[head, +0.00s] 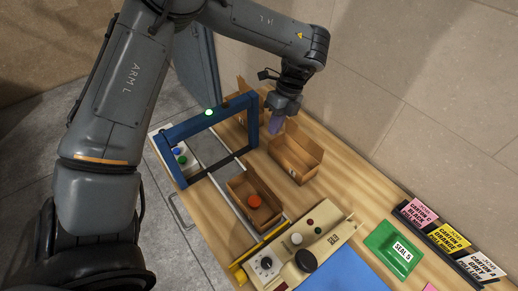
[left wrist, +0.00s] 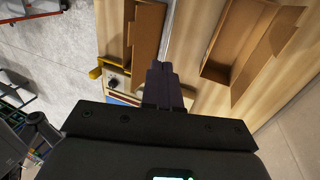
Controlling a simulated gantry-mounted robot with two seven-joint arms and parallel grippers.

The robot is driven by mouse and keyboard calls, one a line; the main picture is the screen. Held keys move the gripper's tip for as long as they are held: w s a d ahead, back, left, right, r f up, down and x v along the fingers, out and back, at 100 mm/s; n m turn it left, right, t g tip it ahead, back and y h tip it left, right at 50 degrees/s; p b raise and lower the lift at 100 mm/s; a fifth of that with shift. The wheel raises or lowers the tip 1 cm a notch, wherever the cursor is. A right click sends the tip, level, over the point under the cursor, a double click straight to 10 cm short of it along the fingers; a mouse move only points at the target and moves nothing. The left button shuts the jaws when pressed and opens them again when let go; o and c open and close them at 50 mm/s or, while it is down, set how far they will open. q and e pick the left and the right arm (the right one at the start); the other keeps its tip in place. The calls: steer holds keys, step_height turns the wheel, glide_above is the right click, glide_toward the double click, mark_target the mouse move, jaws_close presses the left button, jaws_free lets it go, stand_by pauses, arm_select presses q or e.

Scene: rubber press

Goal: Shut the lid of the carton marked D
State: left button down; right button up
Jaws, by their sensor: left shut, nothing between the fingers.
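Three brown cartons stand on the wooden bench in the head view. One open carton (head: 297,160) stands right of the blue frame, with a small mark on its near side too small to read. Another open carton (head: 240,188) holds a round orange-red thing (head: 254,201). A third (head: 241,119) is partly hidden behind the blue frame. I cannot tell which is marked D. My left gripper (head: 276,125) is shut and empty, close above the left back end of the right carton. Its fingers (left wrist: 159,72) point between two cartons in the left wrist view. My right gripper is out of view.
A blue frame (head: 182,128) with a green light spans a track across the bench. A control panel (head: 300,246) with knobs, a green tray (head: 394,250) and a rack of printed cards (head: 450,238) stand toward the front right. A wall runs behind.

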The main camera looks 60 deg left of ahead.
mark_target(252, 169)
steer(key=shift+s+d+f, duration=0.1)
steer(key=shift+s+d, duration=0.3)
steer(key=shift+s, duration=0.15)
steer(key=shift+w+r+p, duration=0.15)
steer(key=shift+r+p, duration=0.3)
arm_select(q)
steer(key=shift+s+d+f+p, duration=0.25)
steer(key=shift+s+f, duration=0.9)
steer(key=shift+f, duration=0.4)
steer(key=shift+s+d+f+p, duration=0.25)
steer(key=shift+s+f, duration=0.95)
steer(key=shift+f, duration=0.3)
steer(key=shift+s+d+f+p, duration=0.15)
steer(key=shift+s+f+p, duration=0.1)
steer(key=shift+s+f, duration=1.1)
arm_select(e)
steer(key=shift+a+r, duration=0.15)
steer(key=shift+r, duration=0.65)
arm_select(q)
steer(key=shift+w+f, duration=0.2)
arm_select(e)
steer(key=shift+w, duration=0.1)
